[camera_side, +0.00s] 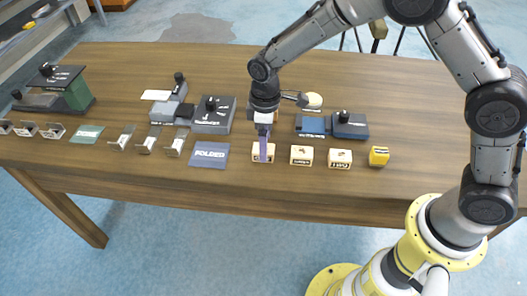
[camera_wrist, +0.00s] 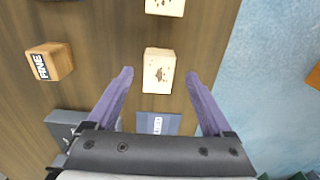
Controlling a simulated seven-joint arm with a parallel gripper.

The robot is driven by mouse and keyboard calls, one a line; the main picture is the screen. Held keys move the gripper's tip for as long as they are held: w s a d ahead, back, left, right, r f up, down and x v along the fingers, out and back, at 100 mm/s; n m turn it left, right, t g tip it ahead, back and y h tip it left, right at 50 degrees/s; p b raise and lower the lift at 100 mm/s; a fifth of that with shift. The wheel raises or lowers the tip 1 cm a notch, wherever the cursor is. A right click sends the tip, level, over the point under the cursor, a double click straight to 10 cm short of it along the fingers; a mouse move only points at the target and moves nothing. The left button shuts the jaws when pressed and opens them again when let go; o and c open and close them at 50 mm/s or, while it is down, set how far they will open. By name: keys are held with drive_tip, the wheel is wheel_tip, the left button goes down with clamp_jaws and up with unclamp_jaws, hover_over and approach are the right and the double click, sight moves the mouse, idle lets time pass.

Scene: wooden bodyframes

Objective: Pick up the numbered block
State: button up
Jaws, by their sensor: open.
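My gripper (camera_side: 264,146) is open, pointing down at the front of the table, its purple fingers at a small pale wooden block (camera_side: 258,158). In the wrist view the same block (camera_wrist: 158,71) lies between and slightly beyond the spread fingertips (camera_wrist: 159,74), with clear gaps on both sides. It has dark marks that I cannot read. Two similar pale blocks (camera_side: 301,155) (camera_side: 340,158) and a yellow block (camera_side: 379,156) continue the row to the right. I cannot tell from the markings which block is the numbered one.
A dark "FOLDED" card (camera_side: 209,154) lies left of the block. A wooden block marked "FINE" (camera_wrist: 50,62) lies off to the left in the wrist view. Dark devices (camera_side: 213,115) (camera_side: 349,125) stand farther back. The table's front edge is close to the row.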

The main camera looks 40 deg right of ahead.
drive_tip(key=shift+d+f, duration=0.1)
drive_tip(key=shift+f, duration=1.45)
drive_tip(key=shift+c, duration=0.2)
clamp_jaws()
